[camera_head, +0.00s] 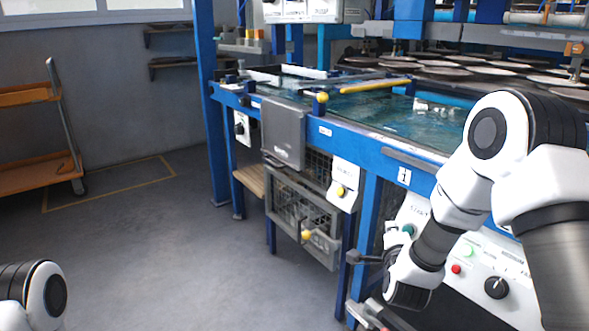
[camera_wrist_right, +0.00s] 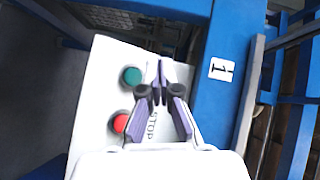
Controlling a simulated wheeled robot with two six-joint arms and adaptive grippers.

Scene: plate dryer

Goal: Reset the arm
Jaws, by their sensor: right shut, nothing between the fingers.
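My right arm reaches in from the right in the head view, and my right gripper (camera_head: 360,257) is beside the front of the blue machine frame (camera_head: 369,235). In the right wrist view the gripper (camera_wrist_right: 160,82) is shut and empty, its fingers together in front of a white control panel (camera_wrist_right: 100,68). That panel carries a green button (camera_wrist_right: 132,76) and a red button (camera_wrist_right: 121,123) beside the word STOP. Whether the fingers touch the panel cannot be told. Part of my left arm shows at the bottom left; its gripper is out of view.
The blue plate dryer has a glass-topped tank (camera_head: 385,108) and a wire-mesh basket (camera_head: 302,210) below. Another panel with a black knob (camera_head: 496,287) stands behind my right arm. An orange cart (camera_head: 40,170) stands at the left. The floor (camera_head: 170,245) between is clear.

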